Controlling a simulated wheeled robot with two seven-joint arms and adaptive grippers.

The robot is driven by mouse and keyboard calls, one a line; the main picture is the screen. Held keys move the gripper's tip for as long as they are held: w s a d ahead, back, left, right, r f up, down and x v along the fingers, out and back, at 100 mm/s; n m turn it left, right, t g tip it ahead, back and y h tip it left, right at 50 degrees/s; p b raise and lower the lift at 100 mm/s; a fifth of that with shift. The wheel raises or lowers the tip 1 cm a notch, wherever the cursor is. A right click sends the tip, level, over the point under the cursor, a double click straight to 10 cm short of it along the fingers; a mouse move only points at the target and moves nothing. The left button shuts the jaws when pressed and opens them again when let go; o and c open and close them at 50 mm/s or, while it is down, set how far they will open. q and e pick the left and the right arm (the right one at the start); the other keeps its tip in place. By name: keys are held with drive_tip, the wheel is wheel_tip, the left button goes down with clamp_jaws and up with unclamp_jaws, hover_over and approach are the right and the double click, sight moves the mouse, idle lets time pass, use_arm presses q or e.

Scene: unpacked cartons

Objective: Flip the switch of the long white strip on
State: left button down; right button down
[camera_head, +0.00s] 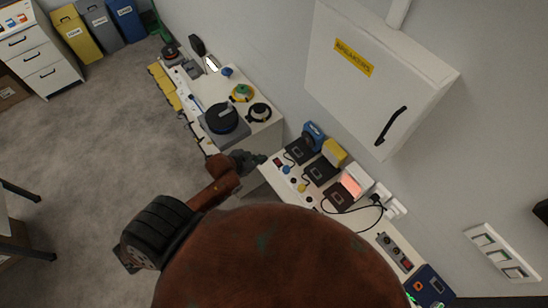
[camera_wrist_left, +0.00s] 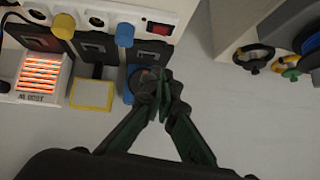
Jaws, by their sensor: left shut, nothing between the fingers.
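The long white strip (camera_wrist_left: 185,22) runs across the top of the left wrist view. It has a red switch (camera_wrist_left: 158,29) near its right end, with round sockets and a blue plug (camera_wrist_left: 125,34) and a yellow plug (camera_wrist_left: 63,26) to the left. In the head view its red switch (camera_head: 278,162) is at the strip's far end. I cannot tell which way the switch is tilted. My left gripper (camera_wrist_left: 163,82) is shut and empty, its tips below the switch in the wrist picture and apart from it. In the head view the left gripper (camera_head: 258,159) is left of the switch. My right gripper is not in view.
Black adapters stand beside the strip, with a blue block (camera_head: 314,132), a yellow block (camera_head: 334,152) and a lit heater-like unit (camera_head: 350,184). A wall cabinet (camera_head: 375,75) hangs above. A second counter (camera_head: 262,133) stands beyond a gap.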

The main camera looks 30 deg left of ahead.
use_arm(q)
drive_tip(key=p, duration=0.1)
hover_over(278, 162)
drive_tip(key=s+a, duration=0.1)
drive_tip(key=s, duration=0.1)
wheel_tip(278, 162, down, 6)
drive_tip(key=shift+f, duration=0.2)
drive_tip(key=f, duration=0.2)
drive_tip(key=shift+w+f, duration=0.25)
drive_tip(key=shift+f, duration=0.05)
drive_tip(key=shift+a+f+p, duration=0.2)
drive_tip(key=shift+f+p, duration=0.1)
drive_tip(key=shift+f, duration=0.65)
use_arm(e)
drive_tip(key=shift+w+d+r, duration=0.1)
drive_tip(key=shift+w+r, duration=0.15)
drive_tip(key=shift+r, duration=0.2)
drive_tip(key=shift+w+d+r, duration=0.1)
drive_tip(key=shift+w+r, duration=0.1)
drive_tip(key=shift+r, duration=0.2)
